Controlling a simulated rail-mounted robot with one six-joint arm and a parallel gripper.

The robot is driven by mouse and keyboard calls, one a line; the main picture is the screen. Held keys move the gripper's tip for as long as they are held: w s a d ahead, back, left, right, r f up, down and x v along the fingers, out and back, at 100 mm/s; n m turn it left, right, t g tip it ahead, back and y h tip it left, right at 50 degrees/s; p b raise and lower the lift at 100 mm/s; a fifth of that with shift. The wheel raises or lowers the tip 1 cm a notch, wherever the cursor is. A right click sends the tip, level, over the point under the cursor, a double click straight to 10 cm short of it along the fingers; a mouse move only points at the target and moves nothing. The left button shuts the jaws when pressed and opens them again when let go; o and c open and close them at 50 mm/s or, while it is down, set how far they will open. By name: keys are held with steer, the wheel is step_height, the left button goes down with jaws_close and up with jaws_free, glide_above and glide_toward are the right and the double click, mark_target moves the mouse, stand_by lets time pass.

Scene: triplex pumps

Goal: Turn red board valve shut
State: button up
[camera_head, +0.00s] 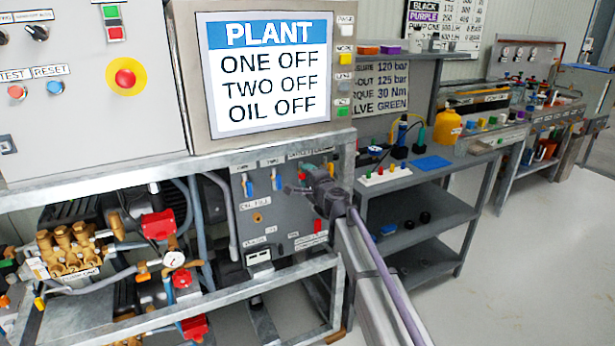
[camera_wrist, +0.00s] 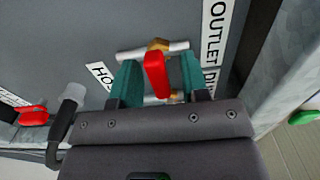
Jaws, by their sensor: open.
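A red valve handle (camera_wrist: 155,76) sits on a brass fitting with a pale pipe on the grey board. In the wrist view it lies between the two teal fingers of my gripper (camera_wrist: 160,80), with a gap showing on each side. The jaws are open around it. In the head view my gripper (camera_head: 300,186) is at the right part of the grey board (camera_head: 258,217), largely hiding this valve. A second red handle (camera_wrist: 33,115) shows at the left of the wrist view, outside the jaws.
Blue handles (camera_head: 276,180) are on the board left of my gripper. A metal frame post (camera_head: 347,165) stands close on the right. A label reading OUTLET (camera_wrist: 216,35) is beside the valve. A workbench (camera_head: 400,177) with small parts stands further right.

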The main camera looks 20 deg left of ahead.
steer(key=shift+s, duration=0.1)
steer(key=v, duration=1)
steer(key=shift+s+d, duration=0.2)
steer(key=shift+d, duration=0.1)
